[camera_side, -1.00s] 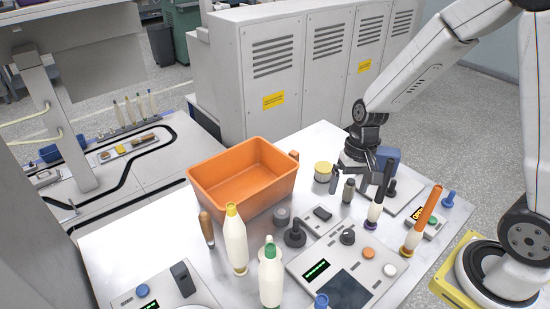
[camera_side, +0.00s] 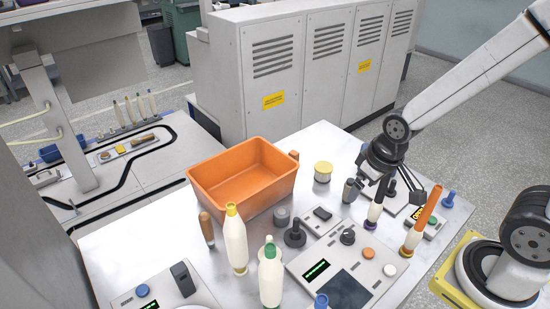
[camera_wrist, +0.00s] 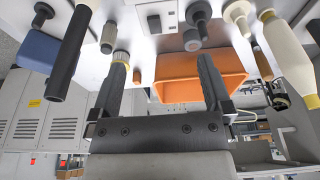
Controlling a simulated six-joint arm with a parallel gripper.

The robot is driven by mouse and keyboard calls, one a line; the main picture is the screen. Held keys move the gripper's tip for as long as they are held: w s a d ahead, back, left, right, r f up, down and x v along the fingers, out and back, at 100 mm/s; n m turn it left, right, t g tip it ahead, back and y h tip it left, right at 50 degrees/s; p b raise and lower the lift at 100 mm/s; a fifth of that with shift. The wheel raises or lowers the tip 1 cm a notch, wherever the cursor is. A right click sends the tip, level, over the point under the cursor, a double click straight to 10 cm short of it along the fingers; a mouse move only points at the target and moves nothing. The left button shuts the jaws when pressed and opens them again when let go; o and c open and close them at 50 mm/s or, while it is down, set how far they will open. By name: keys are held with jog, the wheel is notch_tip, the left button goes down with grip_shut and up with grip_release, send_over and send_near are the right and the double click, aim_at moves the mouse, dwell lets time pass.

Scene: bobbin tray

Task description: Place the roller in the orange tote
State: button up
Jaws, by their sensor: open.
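The orange tote (camera_side: 205,193) stands open and seems empty at the back left of the white table; it also shows in the wrist view (camera_wrist: 170,92). The likely roller is a small dark grey cylinder (camera_side: 349,192) standing upright on the right of the table; I cannot be sure which piece is the roller. A grey cylinder in the wrist view (camera_wrist: 108,38) may be the same piece. My gripper (camera_side: 392,190) is open and empty, just right of that cylinder and above the table. Its fingers (camera_wrist: 163,65) are spread wide in the wrist view.
A black-topped spindle (camera_side: 375,210) and an orange-topped one (camera_side: 422,220) stand close to my gripper. Tall white bobbins (camera_side: 236,245) stand in front of the tote. A control panel (camera_side: 340,275) fills the front.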

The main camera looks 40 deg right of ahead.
jog(key=n+t+y, duration=0.1)
jog(key=n+y, duration=0.2)
jog(key=n, duration=0.5)
send_over(284, 212)
jog(key=s+d, duration=0.2)
jog(key=shift+w+a+f, duration=0.1)
jog(key=shift+f, duration=3.25)
jog(key=shift+w+a+f, duration=0.1)
jog(key=shift+f, duration=3.2)
jog(key=shift+f, duration=0.1)
jog(key=shift+x, duration=1.15)
jog(key=shift+f, duration=0.1)
